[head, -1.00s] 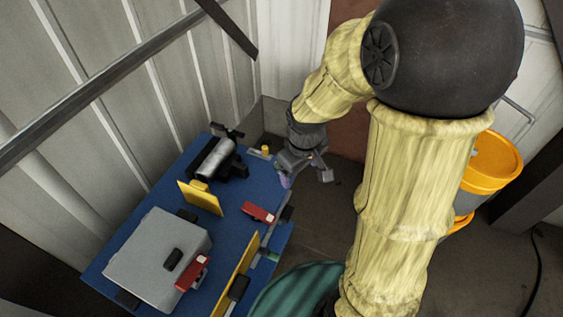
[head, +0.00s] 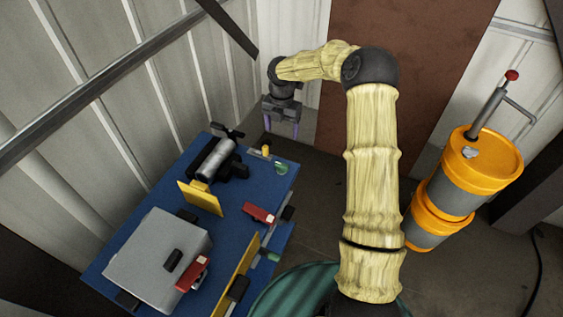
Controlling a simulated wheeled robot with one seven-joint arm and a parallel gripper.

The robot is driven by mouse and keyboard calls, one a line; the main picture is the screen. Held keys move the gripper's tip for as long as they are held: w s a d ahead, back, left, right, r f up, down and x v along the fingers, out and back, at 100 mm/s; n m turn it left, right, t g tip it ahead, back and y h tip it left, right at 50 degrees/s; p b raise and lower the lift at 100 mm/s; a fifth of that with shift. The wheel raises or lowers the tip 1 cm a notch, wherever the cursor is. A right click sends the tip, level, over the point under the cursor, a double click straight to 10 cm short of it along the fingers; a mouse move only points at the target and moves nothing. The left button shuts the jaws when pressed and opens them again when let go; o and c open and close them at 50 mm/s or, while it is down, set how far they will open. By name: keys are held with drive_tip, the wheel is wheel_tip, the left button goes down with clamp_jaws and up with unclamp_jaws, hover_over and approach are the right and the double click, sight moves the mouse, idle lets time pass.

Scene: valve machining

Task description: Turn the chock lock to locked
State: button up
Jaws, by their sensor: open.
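The blue workbench (head: 232,184) carries several fittings, and I cannot tell for sure which one is the chock lock. At its far end a silver cylinder (head: 213,161) lies in a black holder, with a black T-shaped handle (head: 228,131) beside it. A small yellow knob (head: 266,150) stands near the far right corner, next to a small green part (head: 281,168). Red blocks sit at the right edge (head: 259,214) and on the grey box (head: 193,271). My gripper (head: 282,133) is open and empty, fingers pointing down, beyond the bench's far right corner near the wall.
A yellow plate (head: 200,198) stands upright mid-bench, and another yellow panel (head: 236,276) stands near the front. A grey box (head: 157,258) fills the near left. Orange drums (head: 476,172) with a pump stand at right. Corrugated wall (head: 90,130) borders the bench's left side.

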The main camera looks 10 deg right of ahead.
sight(282, 164)
idle(0.3)
wheel_tip(282, 164, down, 17)
drive_tip(key=shift+f+p, duration=0.2)
drive_tip(key=shift+p, duration=1)
drive_tip(key=c, duration=1)
